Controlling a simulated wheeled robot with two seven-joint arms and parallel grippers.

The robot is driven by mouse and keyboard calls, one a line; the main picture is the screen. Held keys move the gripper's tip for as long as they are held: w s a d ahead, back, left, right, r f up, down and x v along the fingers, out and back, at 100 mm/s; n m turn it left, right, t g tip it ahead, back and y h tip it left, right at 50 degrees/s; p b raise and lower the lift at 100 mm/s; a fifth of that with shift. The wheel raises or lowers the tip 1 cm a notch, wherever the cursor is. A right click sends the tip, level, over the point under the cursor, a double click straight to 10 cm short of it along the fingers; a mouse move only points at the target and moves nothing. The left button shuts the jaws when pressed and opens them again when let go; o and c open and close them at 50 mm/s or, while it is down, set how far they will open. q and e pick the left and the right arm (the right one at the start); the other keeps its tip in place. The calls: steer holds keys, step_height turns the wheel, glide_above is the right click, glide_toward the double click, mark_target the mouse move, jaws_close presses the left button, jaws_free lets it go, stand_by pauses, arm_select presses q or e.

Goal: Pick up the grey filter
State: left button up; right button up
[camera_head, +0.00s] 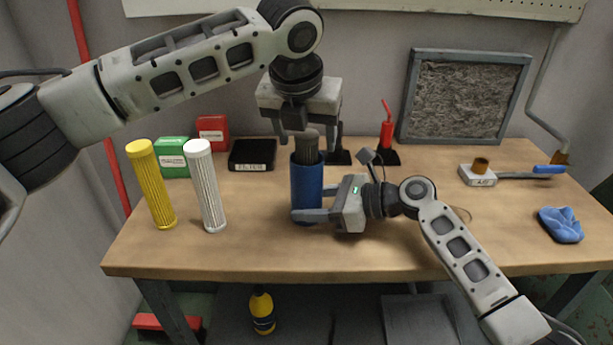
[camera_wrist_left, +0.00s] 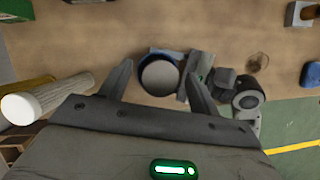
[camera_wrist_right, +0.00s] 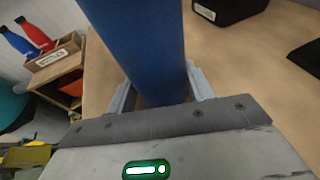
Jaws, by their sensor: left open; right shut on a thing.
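The grey filter (camera_head: 307,151) stands upright in a blue cylindrical housing (camera_head: 306,182), only its upper part showing above the rim. My right gripper (camera_head: 312,203) is shut on the housing low down; the blue wall also fills the middle of the right wrist view (camera_wrist_right: 145,45). My left gripper (camera_head: 311,134) is open and points down, just above the filter, with a finger on either side of its top. In the left wrist view the filter's round top (camera_wrist_left: 159,76) lies between the open fingers. The filter's lower part is hidden inside the housing.
A white filter (camera_head: 206,187) and a yellow filter (camera_head: 151,186) stand to the left on the wooden table (camera_head: 240,250). A black tray (camera_head: 252,155), red box and green box are behind. A framed panel filter (camera_head: 466,95) leans at the back right. A blue cloth (camera_head: 561,225) lies far right.

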arm_select(q)
steer(key=shift+w+f, duration=0.3)
steer(key=shift+f, duration=0.3)
steer(key=c, duration=1.3)
steer(key=shift+r, duration=0.1)
step_height(320, 180, up, 18)
steer(key=shift+f, duration=0.1)
arm_select(e)
steer(key=o, duration=0.8)
steer(key=shift+o, duration=0.2)
